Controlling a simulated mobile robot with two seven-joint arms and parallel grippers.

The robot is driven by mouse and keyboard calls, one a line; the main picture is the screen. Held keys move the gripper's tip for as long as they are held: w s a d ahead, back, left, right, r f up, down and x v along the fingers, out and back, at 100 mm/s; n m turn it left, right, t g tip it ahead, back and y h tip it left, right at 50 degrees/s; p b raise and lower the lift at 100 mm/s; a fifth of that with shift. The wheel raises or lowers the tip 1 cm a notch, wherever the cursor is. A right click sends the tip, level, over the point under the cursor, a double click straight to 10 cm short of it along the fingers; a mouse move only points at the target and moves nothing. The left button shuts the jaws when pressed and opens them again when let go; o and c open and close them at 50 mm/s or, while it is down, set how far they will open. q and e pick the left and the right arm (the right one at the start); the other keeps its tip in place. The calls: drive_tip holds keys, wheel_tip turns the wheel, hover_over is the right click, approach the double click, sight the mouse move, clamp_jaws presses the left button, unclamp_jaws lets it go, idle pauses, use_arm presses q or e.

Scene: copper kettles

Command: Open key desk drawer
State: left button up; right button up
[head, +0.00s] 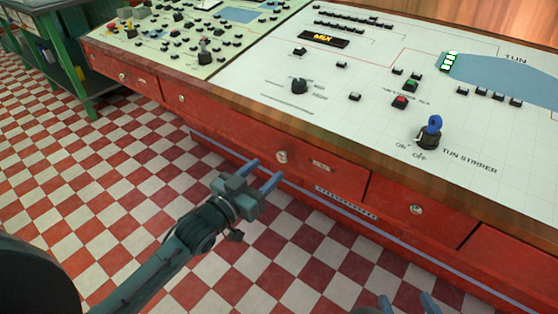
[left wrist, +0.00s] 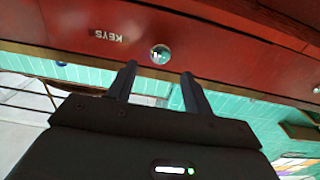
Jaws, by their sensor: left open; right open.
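The key drawer (head: 342,179) is a red front in the side of the control desk, and it looks shut, flush with its neighbours. Its round shiny knob (head: 282,157) sits beside a small label plate. In the left wrist view the knob (left wrist: 160,54) shows next to an upside-down "KEYS" plate (left wrist: 109,35). My left gripper (head: 269,168) is open, its fingertips close to the knob. In the left wrist view the open fingers (left wrist: 159,76) straddle the line to the knob, with nothing between them. My right gripper (head: 406,301) is open and empty at the bottom edge, mostly out of frame.
The desk top (head: 330,97) carries switches, buttons and a blue-handled stirrer lever (head: 433,130). Another red drawer (head: 415,209) lies to the right. A long blue-grey rail (head: 380,234) runs along the desk below the drawers. The checkered floor (head: 110,190) is clear at the left.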

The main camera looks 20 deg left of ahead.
sight(281, 157)
use_arm(q)
drive_tip(key=x, duration=0.6)
drive_tip(key=shift+w+b, duration=0.1)
drive_tip(key=shift+b, duration=0.3)
drive_tip(key=shift+c, duration=0.2)
clamp_jaws()
